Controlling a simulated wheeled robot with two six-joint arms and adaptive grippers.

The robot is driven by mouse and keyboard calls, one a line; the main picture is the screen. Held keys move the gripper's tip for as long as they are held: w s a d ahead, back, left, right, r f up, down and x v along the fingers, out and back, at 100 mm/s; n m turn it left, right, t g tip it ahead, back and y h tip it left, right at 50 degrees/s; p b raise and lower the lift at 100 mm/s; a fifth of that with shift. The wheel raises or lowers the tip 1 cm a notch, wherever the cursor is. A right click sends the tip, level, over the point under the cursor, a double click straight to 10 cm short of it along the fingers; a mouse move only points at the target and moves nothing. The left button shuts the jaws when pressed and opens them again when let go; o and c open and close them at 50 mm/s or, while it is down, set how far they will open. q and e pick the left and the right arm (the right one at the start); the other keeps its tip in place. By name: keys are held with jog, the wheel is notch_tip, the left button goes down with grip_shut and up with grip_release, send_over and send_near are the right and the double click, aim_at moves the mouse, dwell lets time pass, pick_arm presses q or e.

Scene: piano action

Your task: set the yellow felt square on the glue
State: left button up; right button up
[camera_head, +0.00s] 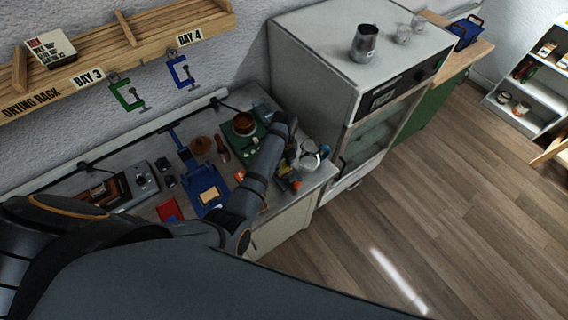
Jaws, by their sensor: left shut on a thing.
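My left gripper (291,172) is at the right end of the counter, beside a clear glass vessel (311,160). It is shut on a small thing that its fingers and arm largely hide. Small orange and yellow patches show at its tip, but I cannot tell whether they are the yellow felt square. A blue tray (192,207) to the left bears a tan-yellow block (209,195). I cannot make out glue on it. My right gripper is out of view.
A red square piece (169,210) lies left of the tray. A green mat (238,149) with a brown pot (244,123) is behind. The counter (143,211) is crowded. A white cabinet (315,70) stands right; the drying rack (100,62) is above.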

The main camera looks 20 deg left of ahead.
pick_arm(q)
jog(key=shift+f, duration=0.35)
jog(key=o, duration=0.8)
jog(key=shift+c, duration=0.2)
notch_tip(320, 180, up, 8)
jog(key=shift+f, duration=0.25)
